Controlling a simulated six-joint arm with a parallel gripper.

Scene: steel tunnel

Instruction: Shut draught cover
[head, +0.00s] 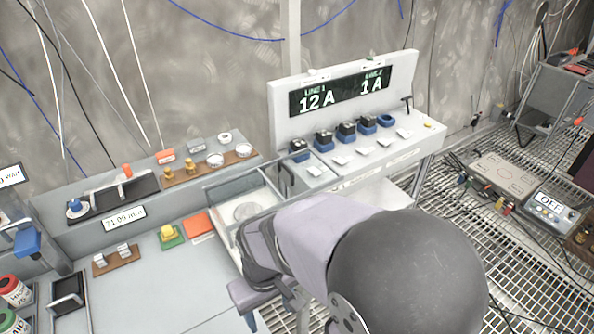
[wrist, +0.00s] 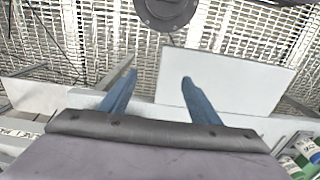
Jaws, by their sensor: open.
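My gripper is at the near side of the balance, pointing down, largely hidden by my own wrist in the head view. In the wrist view its two blue fingers (wrist: 159,78) are apart with nothing between them. A white panel (wrist: 232,80) lies beyond the fingertips.
A white stand with a display reading 12 A and 1 A (head: 343,91) is behind right, with several dark blocks before it. Yellow (head: 168,232) and orange (head: 198,224) items lie left of the balance. Grating floor lies right.

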